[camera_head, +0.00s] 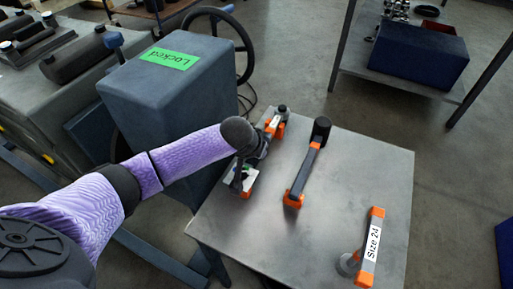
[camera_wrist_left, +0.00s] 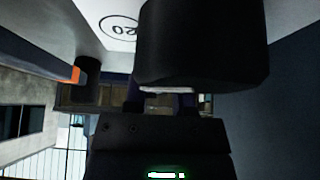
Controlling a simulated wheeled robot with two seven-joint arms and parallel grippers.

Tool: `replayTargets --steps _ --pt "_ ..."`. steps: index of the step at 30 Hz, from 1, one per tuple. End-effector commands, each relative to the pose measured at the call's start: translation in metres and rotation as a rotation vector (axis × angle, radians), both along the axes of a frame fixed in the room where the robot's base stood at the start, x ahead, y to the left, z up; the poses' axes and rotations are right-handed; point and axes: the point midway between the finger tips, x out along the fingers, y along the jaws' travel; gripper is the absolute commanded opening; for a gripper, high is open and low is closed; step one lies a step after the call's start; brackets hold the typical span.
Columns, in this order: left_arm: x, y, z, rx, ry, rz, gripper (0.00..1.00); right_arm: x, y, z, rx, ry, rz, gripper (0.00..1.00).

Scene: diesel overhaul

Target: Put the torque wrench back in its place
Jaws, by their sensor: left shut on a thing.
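In the head view my left gripper (camera_head: 247,178) is at the far-left side of the metal table, low over its top. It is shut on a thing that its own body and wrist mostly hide. In the left wrist view a thick black cylinder (camera_wrist_left: 202,45) fills the space just in front of the gripper. I cannot tell for sure whether it is the torque wrench. A long dark tool (camera_head: 307,167) with a black round head and an orange lower end lies on the table, right of the gripper and apart from it. My right gripper is not in view.
An orange-ended piece with a white label (camera_head: 274,124) is just beyond my gripper. A "Size 24" piece (camera_head: 372,246) is at the table's front right. The table's middle right (camera_head: 350,195) is bare. A blue-grey box marked "Locked" (camera_head: 172,95) stands close on the left.

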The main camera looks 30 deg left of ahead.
Motion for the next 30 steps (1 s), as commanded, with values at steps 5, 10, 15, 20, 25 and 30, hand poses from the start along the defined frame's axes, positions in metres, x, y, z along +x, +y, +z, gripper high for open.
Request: replayTargets --steps 5,10,15,20,25,30 --pt "0.0 0.0 0.0 -0.001 0.0 -0.001 0.0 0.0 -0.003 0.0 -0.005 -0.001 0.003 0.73" --pt "0.0 0.0 0.0 0.0 0.001 0.0 0.62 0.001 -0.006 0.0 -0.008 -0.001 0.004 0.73" --pt "0.0 0.0 0.0 0.0 0.002 0.0 0.73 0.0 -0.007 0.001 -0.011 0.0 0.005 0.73" --pt "-0.003 0.0 0.004 0.001 0.005 0.001 0.73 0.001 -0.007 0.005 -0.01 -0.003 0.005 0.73" --pt "-0.022 -0.001 0.046 0.001 -0.001 -0.001 0.73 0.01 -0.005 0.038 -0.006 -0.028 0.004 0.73" --pt "-0.042 -0.003 0.077 0.001 0.0 -0.001 0.73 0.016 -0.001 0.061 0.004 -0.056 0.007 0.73"
